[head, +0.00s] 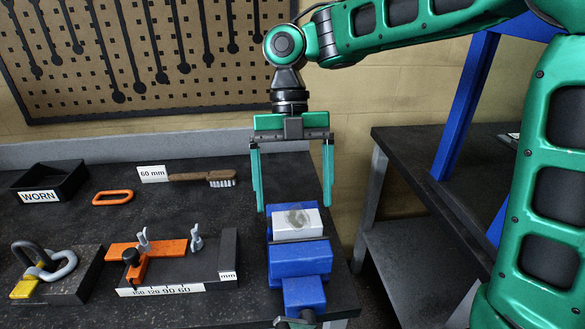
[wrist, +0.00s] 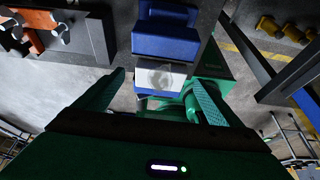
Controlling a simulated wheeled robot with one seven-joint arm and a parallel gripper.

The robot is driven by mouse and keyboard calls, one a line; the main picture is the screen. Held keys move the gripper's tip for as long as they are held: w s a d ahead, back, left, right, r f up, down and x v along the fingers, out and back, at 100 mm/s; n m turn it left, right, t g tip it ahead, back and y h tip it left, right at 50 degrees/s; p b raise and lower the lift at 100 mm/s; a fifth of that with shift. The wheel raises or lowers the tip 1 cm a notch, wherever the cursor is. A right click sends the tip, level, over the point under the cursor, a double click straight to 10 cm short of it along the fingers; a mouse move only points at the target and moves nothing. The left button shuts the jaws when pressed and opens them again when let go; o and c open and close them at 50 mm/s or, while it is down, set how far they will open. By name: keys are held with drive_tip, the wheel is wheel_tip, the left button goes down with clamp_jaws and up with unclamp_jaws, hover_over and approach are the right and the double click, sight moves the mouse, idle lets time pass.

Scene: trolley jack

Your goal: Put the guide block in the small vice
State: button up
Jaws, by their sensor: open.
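A pale block with a grey smudge on top, which looks like the guide block (head: 298,222), sits at the small blue vice (head: 301,260). Blue vice parts show behind and in front of it, so it appears to lie between the jaws; I cannot tell how deep it sits or whether it is clamped. My gripper (head: 293,207) is open and points down above the vice, one finger to each side of the block. In the wrist view the block (wrist: 162,78) shows between the open fingertips, with the vice (wrist: 166,38) beyond it. The gripper seems empty.
Left of the vice stand an orange clamp fixture (head: 140,258) on a dark plate with a ruler strip and a shackle (head: 45,265). Behind are a wire brush (head: 205,178), an orange link (head: 112,197) and a black WORN tray (head: 48,183). The bench ends right of the vice.

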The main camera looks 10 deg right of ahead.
drive_tip(key=shift+v, duration=2.15)
drive_tip(key=shift+d, duration=0.1)
drive_tip(key=shift+s+d+f+m, duration=0.15)
drive_tip(key=shift+d+m, duration=0.1)
drive_tip(key=shift+m, duration=0.45)
drive_tip(key=s+d+f+n+t, duration=0.1)
drive_tip(key=s+d+f+n, duration=0.3)
drive_tip(key=d+n, duration=0.6)
drive_tip(key=s+d+f+n+t, duration=0.2)
drive_tip(key=s+d+n, duration=0.5)
drive_tip(key=d+n, duration=0.4)
drive_tip(key=s+d+f+n+t, duration=0.1)
drive_tip(key=s+d+f+n, duration=0.4)
drive_tip(key=d+n, duration=0.5)
drive_tip(key=shift+s+d+f+t, duration=0.3)
drive_tip(key=shift+s+d+f, duration=0.1)
drive_tip(key=shift+s+d, duration=0.3)
